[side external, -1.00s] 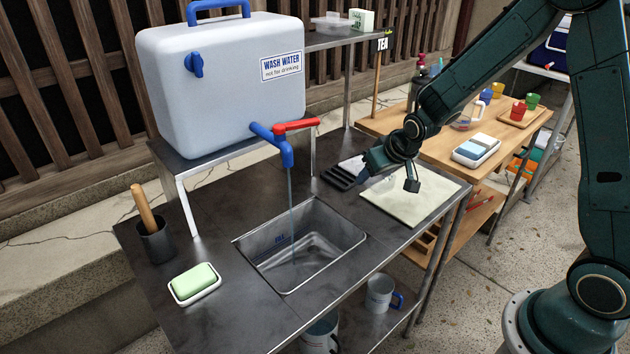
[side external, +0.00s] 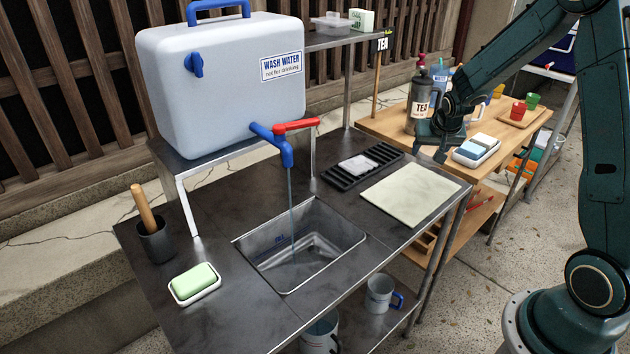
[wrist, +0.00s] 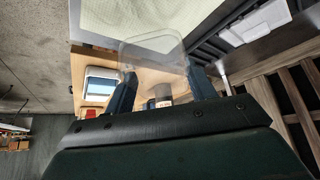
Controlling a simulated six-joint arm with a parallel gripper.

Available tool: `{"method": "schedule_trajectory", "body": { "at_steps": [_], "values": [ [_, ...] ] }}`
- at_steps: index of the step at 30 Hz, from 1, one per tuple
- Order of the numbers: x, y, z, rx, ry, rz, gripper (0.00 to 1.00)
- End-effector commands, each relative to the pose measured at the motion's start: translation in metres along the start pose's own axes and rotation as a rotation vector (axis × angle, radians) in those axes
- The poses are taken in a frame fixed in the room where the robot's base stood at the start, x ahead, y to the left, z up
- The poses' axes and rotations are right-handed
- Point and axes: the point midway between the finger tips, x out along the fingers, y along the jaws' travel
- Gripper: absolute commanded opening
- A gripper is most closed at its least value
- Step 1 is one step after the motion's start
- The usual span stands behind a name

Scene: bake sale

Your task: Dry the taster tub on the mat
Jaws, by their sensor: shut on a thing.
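The taster tub (wrist: 152,48) is a clear, see-through tub in the wrist view. My gripper (wrist: 162,90) is shut on it, with one dark finger at each side. In the side external view my gripper (side external: 431,146) is up beyond the far right of the mat, in front of the wooden table; the clear tub cannot be made out there. The mat (side external: 411,195) is a pale cream sheet lying flat and bare on the right of the metal counter. It also shows at the top of the wrist view (wrist: 125,14).
A black rack (side external: 338,178) with a pale flat item (side external: 358,167) lies beside the mat. Water runs from the blue tap (side external: 288,152) into the sink (side external: 300,245).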

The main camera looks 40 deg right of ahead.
Motion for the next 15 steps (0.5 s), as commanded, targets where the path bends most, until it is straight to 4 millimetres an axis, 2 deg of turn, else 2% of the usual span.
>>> {"method": "schedule_trajectory", "body": {
  "at_steps": [15],
  "values": [
    [0.036,0.0,0.025,-0.001,-0.004,0.0,0.32]
  ]
}}
